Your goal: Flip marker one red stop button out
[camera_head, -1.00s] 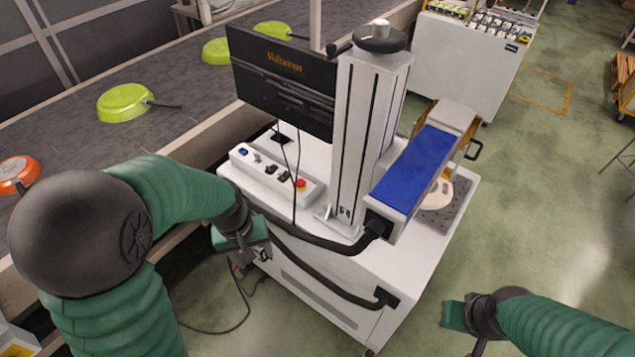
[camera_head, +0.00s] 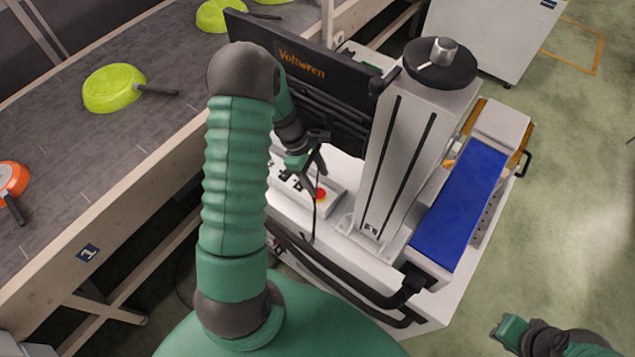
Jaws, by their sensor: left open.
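The red stop button (camera_head: 320,194) sits at the right end of the white control box (camera_head: 335,190), on the marker's cabinet top. The marker (camera_head: 398,165) is a white column with a black handwheel and a blue head. My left gripper (camera_head: 316,169) is open, just above and slightly left of the red button, with its fingers pointing down toward the box. I see a small gap but cannot tell the exact height. My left gripper and wrist hide part of the box's other switches. My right gripper (camera_head: 507,331) is low at the right, away from the marker; its jaws are unclear.
A black monitor (camera_head: 300,75) stands close behind my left gripper. The conveyor (camera_head: 150,50) at the left carries green pans (camera_head: 112,88) and an orange pan (camera_head: 12,180). The floor at the right is clear.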

